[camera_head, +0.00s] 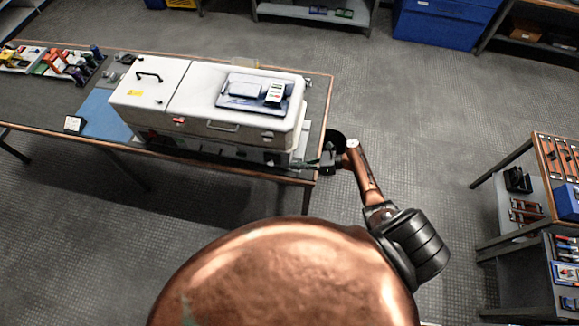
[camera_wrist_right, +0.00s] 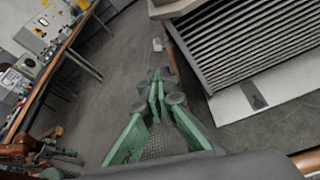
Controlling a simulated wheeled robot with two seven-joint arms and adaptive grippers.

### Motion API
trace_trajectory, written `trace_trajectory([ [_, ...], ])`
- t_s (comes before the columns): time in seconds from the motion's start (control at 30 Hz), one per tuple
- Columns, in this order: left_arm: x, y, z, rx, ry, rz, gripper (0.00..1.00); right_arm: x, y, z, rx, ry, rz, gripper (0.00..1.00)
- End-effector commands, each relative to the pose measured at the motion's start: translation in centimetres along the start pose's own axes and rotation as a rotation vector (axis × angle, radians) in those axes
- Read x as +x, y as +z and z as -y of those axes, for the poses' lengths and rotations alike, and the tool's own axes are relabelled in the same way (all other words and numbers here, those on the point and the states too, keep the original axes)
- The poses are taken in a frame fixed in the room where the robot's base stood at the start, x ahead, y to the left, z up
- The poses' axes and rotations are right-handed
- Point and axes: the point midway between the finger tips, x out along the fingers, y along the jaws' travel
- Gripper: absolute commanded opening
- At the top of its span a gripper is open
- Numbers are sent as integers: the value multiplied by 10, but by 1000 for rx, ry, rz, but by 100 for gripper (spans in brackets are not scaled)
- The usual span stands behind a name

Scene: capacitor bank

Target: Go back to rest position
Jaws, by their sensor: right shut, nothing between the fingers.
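My right gripper (camera_head: 325,160) is beside the right end of the bench, close to the lower right corner of the white machine (camera_head: 215,95). My right forearm partly hides the gripper in the head view. In the right wrist view its green fingers (camera_wrist_right: 160,82) are together with nothing between them, above the floor. A grey ribbed panel (camera_wrist_right: 255,45) is just right of the fingers there; I cannot tell if they touch anything. My left gripper is not in view.
The bench (camera_head: 320,95) carries the white machine, a blue mat (camera_head: 105,115) and several coloured parts at left. A shelf unit (camera_head: 545,205) stands at right. Blue boxes (camera_head: 440,22) are at the back. The floor (camera_head: 430,130) between bench and shelf is clear.

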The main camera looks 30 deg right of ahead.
Motion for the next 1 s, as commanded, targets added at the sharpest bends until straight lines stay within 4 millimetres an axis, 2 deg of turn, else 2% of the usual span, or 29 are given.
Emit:
trace_trajectory([
  [0.2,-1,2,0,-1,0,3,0,-11,-2,2,3,-2,-2,0],
  [0.77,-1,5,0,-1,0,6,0,-10,-7,-2,-14,3,-15,0],
  [0.87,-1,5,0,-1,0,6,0,-10,-24,-16,-126,29,-83,0],
  [1.0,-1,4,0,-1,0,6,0,-20,-70,-57,-489,128,-278,0],
])
